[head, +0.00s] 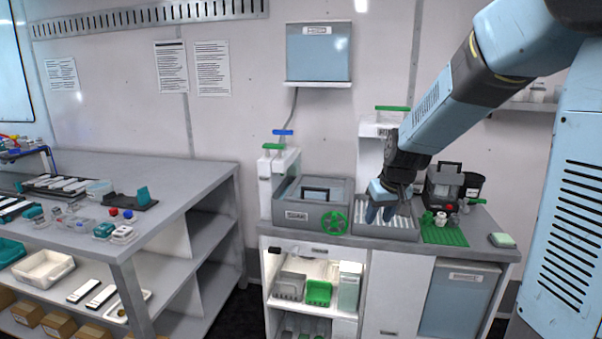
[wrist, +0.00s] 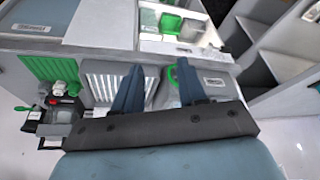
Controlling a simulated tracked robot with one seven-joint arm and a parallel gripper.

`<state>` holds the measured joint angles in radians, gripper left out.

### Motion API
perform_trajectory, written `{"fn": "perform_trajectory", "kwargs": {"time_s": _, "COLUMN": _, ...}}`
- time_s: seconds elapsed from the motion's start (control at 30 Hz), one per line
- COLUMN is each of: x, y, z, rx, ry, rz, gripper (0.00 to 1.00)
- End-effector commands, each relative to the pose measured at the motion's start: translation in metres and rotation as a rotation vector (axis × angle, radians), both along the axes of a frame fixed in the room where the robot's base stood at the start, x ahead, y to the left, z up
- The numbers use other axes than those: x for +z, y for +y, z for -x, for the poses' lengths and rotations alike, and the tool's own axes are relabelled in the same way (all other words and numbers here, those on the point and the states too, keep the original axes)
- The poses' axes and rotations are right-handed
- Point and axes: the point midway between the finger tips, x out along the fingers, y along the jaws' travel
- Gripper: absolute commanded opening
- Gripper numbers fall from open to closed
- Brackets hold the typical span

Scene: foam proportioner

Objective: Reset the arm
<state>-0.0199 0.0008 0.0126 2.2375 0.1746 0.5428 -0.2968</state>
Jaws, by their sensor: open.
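My gripper (head: 379,213) is at the end of my blue arm, over the counter, above the ribbed grey drain tray (head: 400,228). In the wrist view my gripper (wrist: 157,80) shows two blue fingers spread apart with nothing between them. The ribbed tray (wrist: 107,84) also shows there, partly behind the left finger. I cannot tell exactly how high the fingertips are above the tray.
A grey bin (head: 291,211) with a green handwheel (head: 334,223) stands left of the tray. A green mat (head: 443,232) with small fittings and a black device (head: 443,184) are on the right. A cluttered workbench (head: 180,190) stands at left, with floor between.

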Motion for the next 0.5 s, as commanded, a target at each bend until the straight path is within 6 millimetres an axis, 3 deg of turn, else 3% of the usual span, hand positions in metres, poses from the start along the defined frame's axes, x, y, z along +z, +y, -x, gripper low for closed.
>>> {"fn": "perform_trajectory", "kwargs": {"time_s": 0.2, "x": 0.044, "y": -0.007, "z": 0.053, "rx": -0.034, "ry": -0.029, "rz": 0.001, "gripper": 0.41}}
{"fn": "perform_trajectory", "kwargs": {"time_s": 0.5, "x": 0.085, "y": -0.017, "z": 0.128, "rx": -0.088, "ry": -0.063, "rz": 0.006, "gripper": 0.41}}
